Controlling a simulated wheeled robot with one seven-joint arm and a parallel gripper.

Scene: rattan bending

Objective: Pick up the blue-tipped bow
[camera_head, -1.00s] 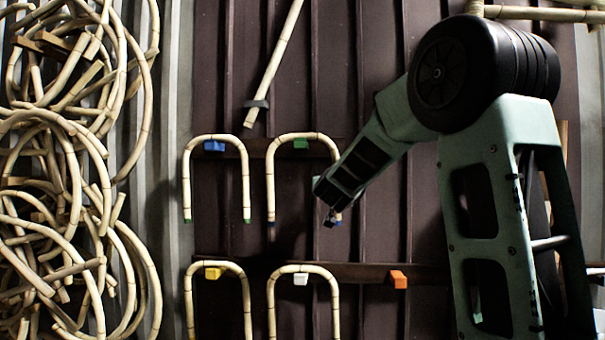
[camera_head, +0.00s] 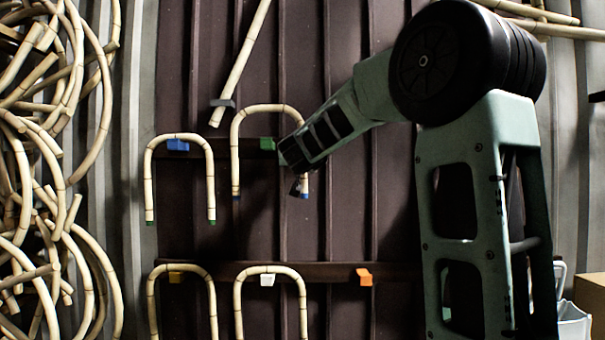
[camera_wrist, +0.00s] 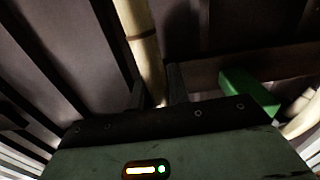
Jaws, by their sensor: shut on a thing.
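The blue-tipped bow (camera_head: 236,150) is a pale rattan arch with blue ends, upper right of the hung bows in the head view. Its top is clear above the green peg (camera_head: 266,143). My gripper (camera_head: 300,186) is shut on its right leg near the lower end; the fingers are small and dark there. In the wrist view the bow's leg (camera_wrist: 146,50) runs up between my two fingers (camera_wrist: 158,88), and the green peg (camera_wrist: 248,92) is to the right. My arm covers part of the right leg.
A green-tipped bow (camera_head: 148,185) hangs on the blue peg at left. Bows hang below on the yellow and white pegs; the orange peg (camera_head: 364,277) is empty. A straight pole (camera_head: 243,60) is above. Tangled rattan (camera_head: 60,150) fills the left side.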

